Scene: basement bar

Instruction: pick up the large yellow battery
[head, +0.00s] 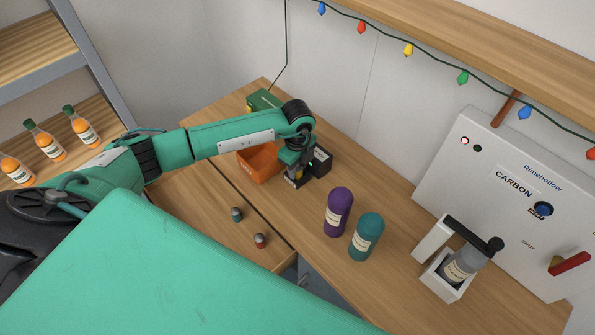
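My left gripper (295,181) hangs from the teal arm that reaches across from the left. It points down over the wooden counter, just right of an orange bin (258,163) and at the left side of a small black box (321,161). Its fingers are small and dark here, and I cannot tell whether they are open or shut. No large yellow battery shows clearly. A green object with a yellowish end (262,101) stands at the counter's far corner, partly behind my arm. My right gripper is not in view.
A purple capsule-shaped bottle (339,211) and a teal one (366,237) stand on the counter (395,199). A white holder (437,275) with a grey bottle (465,264) and a white panel (510,200) are at right. An open drawer (205,208) holds two small cylinders (237,214).

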